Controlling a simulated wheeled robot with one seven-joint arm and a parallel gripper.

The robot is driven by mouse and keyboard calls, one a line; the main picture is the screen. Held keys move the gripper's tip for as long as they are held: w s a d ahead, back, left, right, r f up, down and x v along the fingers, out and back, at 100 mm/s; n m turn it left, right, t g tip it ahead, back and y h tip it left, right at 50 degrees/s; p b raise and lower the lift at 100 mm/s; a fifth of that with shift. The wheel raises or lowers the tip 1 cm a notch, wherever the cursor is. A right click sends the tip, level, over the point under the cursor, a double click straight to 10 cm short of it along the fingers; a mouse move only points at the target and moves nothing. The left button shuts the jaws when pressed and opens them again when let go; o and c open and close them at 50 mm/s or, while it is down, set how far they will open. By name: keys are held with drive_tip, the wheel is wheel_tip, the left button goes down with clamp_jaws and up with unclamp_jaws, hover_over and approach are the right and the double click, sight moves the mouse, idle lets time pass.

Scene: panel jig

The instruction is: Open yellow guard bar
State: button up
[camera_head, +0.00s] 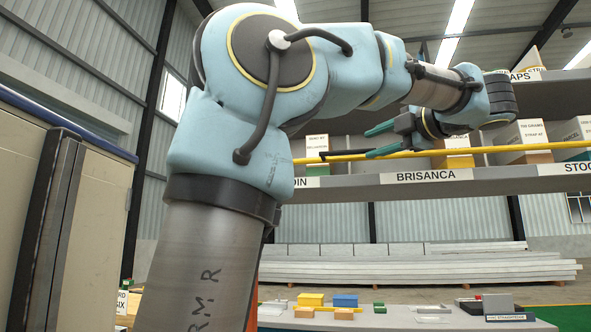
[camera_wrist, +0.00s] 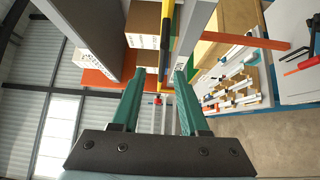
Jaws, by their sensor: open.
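The yellow guard bar (camera_head: 510,149) runs level across the front of the shelf in the head view, just above the label edge. In the wrist view the yellow bar (camera_wrist: 169,22), with a dark section, runs down from the top toward the gap between my fingertips. My gripper (camera_head: 367,144) has two teal fingers spread apart, near the bar's left part; the lower finger overlaps the bar in the picture. In the wrist view my gripper (camera_wrist: 160,73) is open, with nothing clearly held. I cannot tell whether a finger touches the bar.
The shelf edge (camera_head: 347,186) lies below the bar, with boxes (camera_head: 453,150) behind it. A beige cabinet (camera_head: 95,210) stands at left. A lower bench (camera_head: 400,318) carries small blocks. The wrist view shows a tool board (camera_wrist: 235,85) at right.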

sight(345, 154)
drive_tip(key=shift+n+g, duration=0.3)
drive_tip(key=p+x, duration=0.1)
drive_tip(key=x, duration=0.2)
drive_tip(key=p+x, duration=0.1)
drive_tip(key=x, duration=0.3)
drive_tip(key=a+p+x, duration=0.1)
drive_tip(key=x, duration=0.3)
drive_tip(key=shift+s, duration=0.3)
clamp_jaws()
drive_tip(key=shift+f, duration=0.1)
idle(0.6)
